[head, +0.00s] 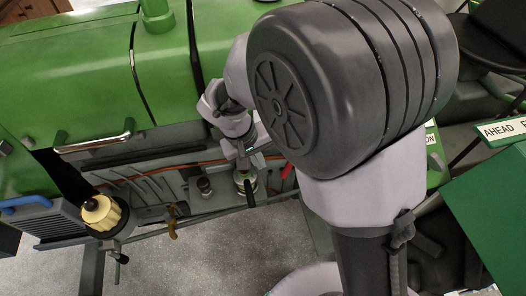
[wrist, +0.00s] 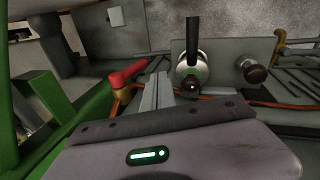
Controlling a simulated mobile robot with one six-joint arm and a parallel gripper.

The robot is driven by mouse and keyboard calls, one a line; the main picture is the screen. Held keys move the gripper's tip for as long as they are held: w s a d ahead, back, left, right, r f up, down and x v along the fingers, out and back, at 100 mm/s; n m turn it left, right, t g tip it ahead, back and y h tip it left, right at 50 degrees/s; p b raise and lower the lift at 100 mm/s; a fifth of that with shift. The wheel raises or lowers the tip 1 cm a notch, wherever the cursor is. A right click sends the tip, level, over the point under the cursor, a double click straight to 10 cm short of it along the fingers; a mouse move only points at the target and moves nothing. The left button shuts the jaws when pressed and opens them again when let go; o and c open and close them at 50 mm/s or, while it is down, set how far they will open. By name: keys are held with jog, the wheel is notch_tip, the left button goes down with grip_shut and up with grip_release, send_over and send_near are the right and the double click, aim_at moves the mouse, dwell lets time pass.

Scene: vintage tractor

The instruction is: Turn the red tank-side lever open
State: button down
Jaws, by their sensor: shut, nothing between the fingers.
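The red lever (head: 287,170) sits on the side of the green tractor, just right of my gripper (head: 250,158) in the head view. In the wrist view, the red lever (wrist: 128,73) slants up to the right from a brass-coloured fitting. My gripper's fingers (wrist: 158,82) are shut with nothing between them. They are just right of the lever's tip; I cannot tell whether they touch it. My gripper housing covers the lower part of the wrist view.
A black-handled lever on a round metal hub (wrist: 192,68) is close right of the fingers. A dark round knob (wrist: 254,72) is farther right. An orange line (wrist: 280,103) runs along the panel. In the head view, a yellow-capped part (head: 101,212) stands at left.

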jog(key=w+d+f+b, duration=0.2)
jog(key=d+f+b, duration=0.1)
jog(key=d+f, duration=0.2)
notch_tip(320, 180, down, 3)
jog(key=shift+w+r, duration=0.1)
jog(key=shift+w, duration=0.3)
jog(key=shift+d, duration=0.1)
